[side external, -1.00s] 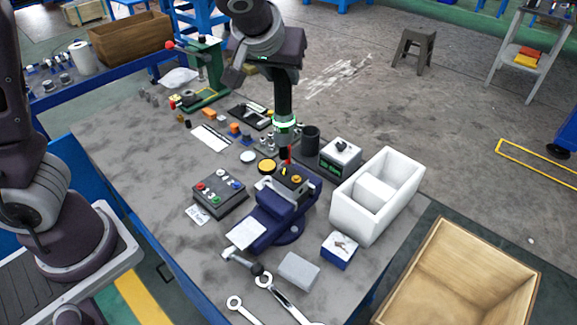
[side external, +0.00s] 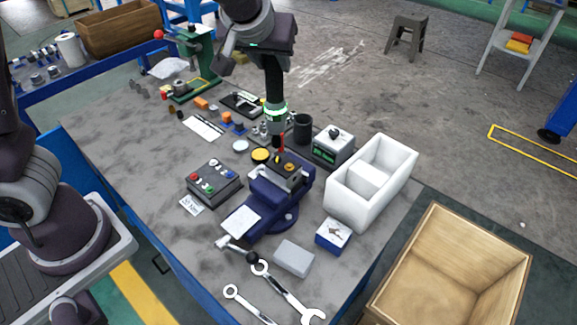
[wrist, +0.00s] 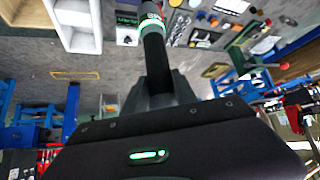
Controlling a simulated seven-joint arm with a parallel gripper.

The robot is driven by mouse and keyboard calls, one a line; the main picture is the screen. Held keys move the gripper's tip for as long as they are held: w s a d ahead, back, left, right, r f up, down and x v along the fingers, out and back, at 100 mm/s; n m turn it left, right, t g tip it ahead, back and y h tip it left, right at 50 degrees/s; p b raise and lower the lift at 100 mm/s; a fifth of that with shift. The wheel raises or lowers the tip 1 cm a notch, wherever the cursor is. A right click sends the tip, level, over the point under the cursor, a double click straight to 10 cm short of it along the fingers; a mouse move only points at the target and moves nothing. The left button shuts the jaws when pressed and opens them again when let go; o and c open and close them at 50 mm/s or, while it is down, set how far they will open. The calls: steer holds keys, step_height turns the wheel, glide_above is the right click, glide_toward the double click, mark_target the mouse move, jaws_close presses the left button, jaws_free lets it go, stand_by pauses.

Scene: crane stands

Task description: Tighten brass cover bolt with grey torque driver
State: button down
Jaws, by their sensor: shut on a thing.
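My gripper (wrist: 160,88) is shut on a dark upright tool, apparently the torque driver (side external: 275,112), which has a green and white lit band. The driver's band also shows in the wrist view (wrist: 192,36). Its lower end hangs just behind the blue vise (side external: 262,200), close to a thin red upright piece (side external: 282,143); I cannot tell whether they touch. A dark block (side external: 284,178) sits in the vise jaws, with a small brass-coloured part on top, likely the cover bolt (side external: 289,167). The driver's tip is not clear in either view.
A button box (side external: 214,183) stands left of the vise. A yellow disc (side external: 260,155), a black cup (side external: 303,128) and a grey meter box (side external: 333,147) stand close behind. A white divided bin (side external: 372,182) is to the right. Wrenches (side external: 288,290) lie at the front.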

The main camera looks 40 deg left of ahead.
stand_by(0.4)
steer(key=shift+d+f+m+h, duration=0.25)
steer(key=shift+m+h, duration=0.15)
steer(key=shift+m, duration=0.1)
steer(key=shift+d+m+t+h, duration=0.3)
steer(key=shift+m+t, duration=0.1)
steer(key=shift+m, duration=0.2)
steer(key=shift+d+r+m+h, duration=0.6)
steer(key=shift+r+m+h, duration=0.15)
steer(key=shift+r+m, duration=0.25)
steer(key=shift+d+r+m+h, duration=0.55)
steer(key=shift+r+m+h, duration=0.25)
steer(key=shift+m, duration=0.3)
steer(key=shift+f, duration=4.05)
